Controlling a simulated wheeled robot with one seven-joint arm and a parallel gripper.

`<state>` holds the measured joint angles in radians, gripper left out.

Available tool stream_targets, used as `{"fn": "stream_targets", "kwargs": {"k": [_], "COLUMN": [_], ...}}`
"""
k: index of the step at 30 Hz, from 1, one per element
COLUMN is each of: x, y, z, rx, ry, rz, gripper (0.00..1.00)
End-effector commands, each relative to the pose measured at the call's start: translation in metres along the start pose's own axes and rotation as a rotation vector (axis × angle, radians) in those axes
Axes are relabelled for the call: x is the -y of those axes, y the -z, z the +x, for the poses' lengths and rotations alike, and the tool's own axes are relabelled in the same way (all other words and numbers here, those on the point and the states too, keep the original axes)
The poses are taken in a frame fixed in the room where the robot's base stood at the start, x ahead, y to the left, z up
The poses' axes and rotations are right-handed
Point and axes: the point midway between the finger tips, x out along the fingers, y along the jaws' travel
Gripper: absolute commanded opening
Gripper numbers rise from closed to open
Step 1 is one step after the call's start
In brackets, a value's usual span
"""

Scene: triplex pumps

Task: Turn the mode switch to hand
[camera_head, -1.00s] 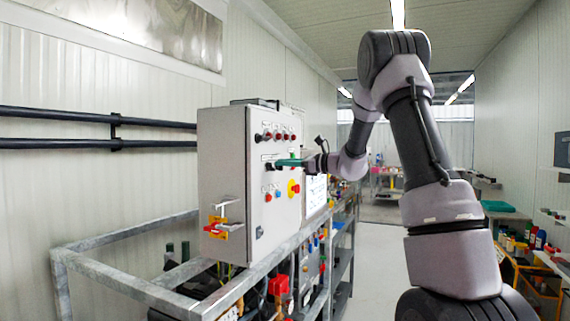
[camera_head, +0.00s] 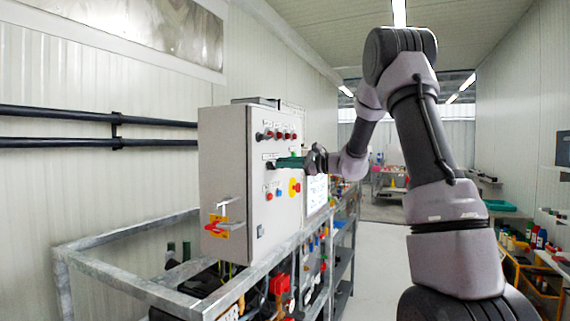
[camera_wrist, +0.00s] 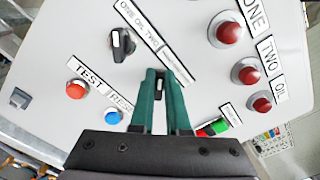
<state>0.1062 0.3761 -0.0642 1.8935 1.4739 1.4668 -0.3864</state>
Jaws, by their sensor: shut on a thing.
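The grey control cabinet (camera_head: 222,160) stands on the left of the head view. My gripper (camera_head: 279,163) reaches its front from the right. Its green fingers (camera_wrist: 161,76) are shut on a small black rotary switch (camera_wrist: 160,86) with a white mark, seen between the fingertips in the wrist view. This seems to be the mode switch, but the label beside it (camera_wrist: 178,65) is too small to read. The fingers hide the switch in the head view. A second black rotary switch (camera_wrist: 122,43) sits apart, up and left of my fingers.
Red lamps (camera_wrist: 245,71) line the right of the panel in the wrist view. A red button (camera_wrist: 76,89) and a blue button (camera_wrist: 113,117) lie left of my fingers, and a green-and-red control (camera_wrist: 212,127) right. A handle (camera_head: 217,227) juts from the cabinet's side. A metal frame (camera_head: 120,276) stands below.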

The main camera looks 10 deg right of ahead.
Motion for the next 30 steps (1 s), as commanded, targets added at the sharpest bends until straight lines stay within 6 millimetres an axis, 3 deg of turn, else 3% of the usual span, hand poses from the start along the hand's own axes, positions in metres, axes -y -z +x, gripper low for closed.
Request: {"fn": "stream_targets", "kwargs": {"k": [9,12,23,30], "x": [-0.001,-0.001,0.000,0.001], "y": [0.001,0.001,0.001,0.001], "z": [0.000,0.000,-0.003,-0.039], "rx": [-0.002,-0.002,-0.001,-0.004], "ry": [-0.002,-0.001,0.000,0.002], "rz": [0.000,0.000,0.000,0.001], "gripper": [0.00,0.44,0.44,0.44]}}
